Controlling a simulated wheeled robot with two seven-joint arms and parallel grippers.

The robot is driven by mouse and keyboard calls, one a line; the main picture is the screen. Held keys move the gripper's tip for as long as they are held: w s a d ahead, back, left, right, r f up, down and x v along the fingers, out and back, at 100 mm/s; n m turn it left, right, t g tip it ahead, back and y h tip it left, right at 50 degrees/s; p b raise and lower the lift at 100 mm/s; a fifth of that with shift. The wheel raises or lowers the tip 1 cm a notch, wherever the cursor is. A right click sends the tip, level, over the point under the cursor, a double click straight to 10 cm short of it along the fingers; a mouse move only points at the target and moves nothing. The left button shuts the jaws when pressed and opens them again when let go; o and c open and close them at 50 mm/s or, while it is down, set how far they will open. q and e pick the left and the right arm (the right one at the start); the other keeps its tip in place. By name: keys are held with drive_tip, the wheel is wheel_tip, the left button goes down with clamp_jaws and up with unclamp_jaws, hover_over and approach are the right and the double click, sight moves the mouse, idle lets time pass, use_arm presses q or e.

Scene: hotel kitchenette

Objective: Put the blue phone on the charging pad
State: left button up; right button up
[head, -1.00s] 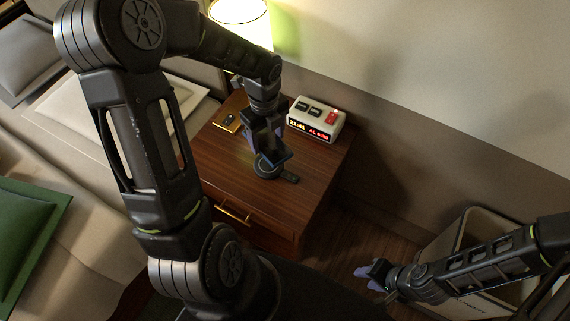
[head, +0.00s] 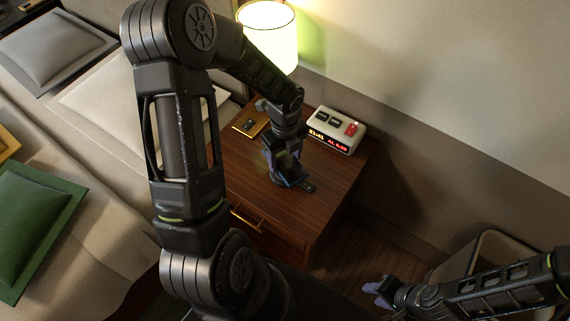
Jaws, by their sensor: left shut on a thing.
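My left gripper (head: 283,171) points down over the wooden nightstand and is shut on the blue phone (head: 294,178). The phone shows as a thin dark slab with a bluish edge, low at the fingertips. The round dark charging pad (head: 276,179) lies on the nightstand directly under the gripper, mostly hidden by it and the phone. I cannot tell whether the phone touches the pad. My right gripper (head: 375,288) is low at the right, away from the nightstand, with purplish fingers; its opening is unclear.
The nightstand (head: 315,210) holds a white alarm clock (head: 336,130) behind right, a small dark item on a tan tray (head: 250,122) behind left, and a small dark piece (head: 307,187) by the pad. A lit lamp (head: 268,38) stands behind. A bin (head: 487,250) is at right.

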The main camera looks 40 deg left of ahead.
sight(285, 161)
use_arm(q)
drive_tip(key=shift+f, duration=1.85)
drive_tip(key=shift+f+b, duration=0.2)
drive_tip(key=shift+b, duration=0.1)
drive_tip(key=o, duration=1.6)
drive_tip(key=shift+r, duration=0.1)
wheel_tip(285, 161, up, 12)
drive_tip(key=p, duration=0.1)
drive_tip(key=shift+r, duration=0.1)
